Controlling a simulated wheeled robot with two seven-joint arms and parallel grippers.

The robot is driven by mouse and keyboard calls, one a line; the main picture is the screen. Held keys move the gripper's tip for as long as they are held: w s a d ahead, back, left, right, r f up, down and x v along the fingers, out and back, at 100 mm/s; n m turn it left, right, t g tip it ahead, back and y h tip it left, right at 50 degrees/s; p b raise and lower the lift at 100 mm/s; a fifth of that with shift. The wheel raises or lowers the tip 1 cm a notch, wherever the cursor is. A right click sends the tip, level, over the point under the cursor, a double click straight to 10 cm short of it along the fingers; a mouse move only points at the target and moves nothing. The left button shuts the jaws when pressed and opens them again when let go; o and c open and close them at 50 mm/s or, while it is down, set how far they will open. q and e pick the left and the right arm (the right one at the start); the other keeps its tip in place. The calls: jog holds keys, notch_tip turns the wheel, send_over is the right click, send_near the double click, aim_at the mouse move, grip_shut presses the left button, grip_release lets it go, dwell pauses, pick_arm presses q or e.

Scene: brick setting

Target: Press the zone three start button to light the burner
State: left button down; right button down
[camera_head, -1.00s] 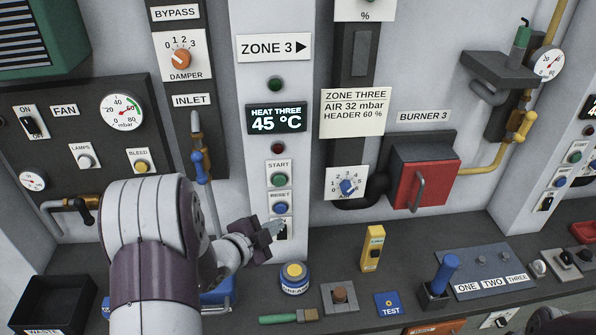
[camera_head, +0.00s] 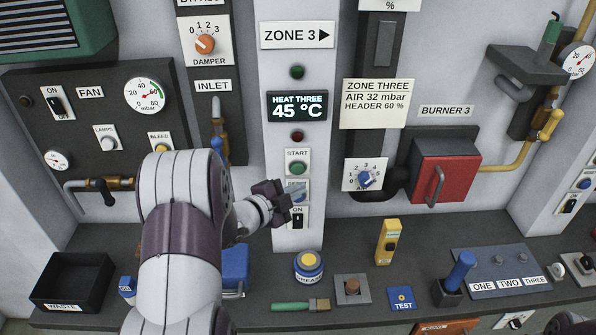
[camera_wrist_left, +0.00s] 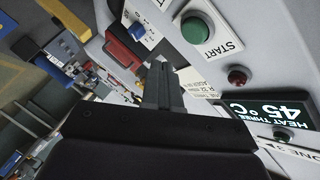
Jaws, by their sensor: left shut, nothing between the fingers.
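The green start button (camera_head: 297,168) sits on a white plate marked START on the zone 3 pillar, below the display (camera_head: 297,106) reading HEAT THREE 45 °C. It also shows in the left wrist view (camera_wrist_left: 196,28), beyond the fingertips and apart from them. My left gripper (camera_head: 296,195) is shut and empty, in front of the reset plate just below the start button, hiding most of that plate. In the wrist view its closed fingers (camera_wrist_left: 163,82) point up the picture. My right gripper is not in view.
An ON switch (camera_head: 297,217) lies just below my left gripper. A red lamp (camera_head: 297,136) and a green lamp (camera_head: 297,72) are on the same pillar. The red burner box (camera_head: 445,170) projects from the wall at right. A grease tin (camera_head: 308,266) stands on the bench below.

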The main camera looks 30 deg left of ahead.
aim_at(298, 169)
pick_arm(q)
jog(key=shift+w+a+b, duration=0.2)
jog(key=shift+w+a, duration=0.25)
jog(key=shift+w, duration=0.25)
jog(key=shift+w+a+b, duration=0.15)
jog(key=shift+w+a, duration=0.25)
jog(key=shift+w, duration=0.3)
dwell(1.0)
jog(key=shift+w+a, duration=0.25)
jog(key=shift+w, duration=0.15)
jog(key=shift+w+a+b, duration=0.25)
jog(key=shift+w+b, duration=0.1)
dwell(0.7)
jog(key=shift+s+d, duration=0.5)
jog(key=shift+s, duration=0.25)
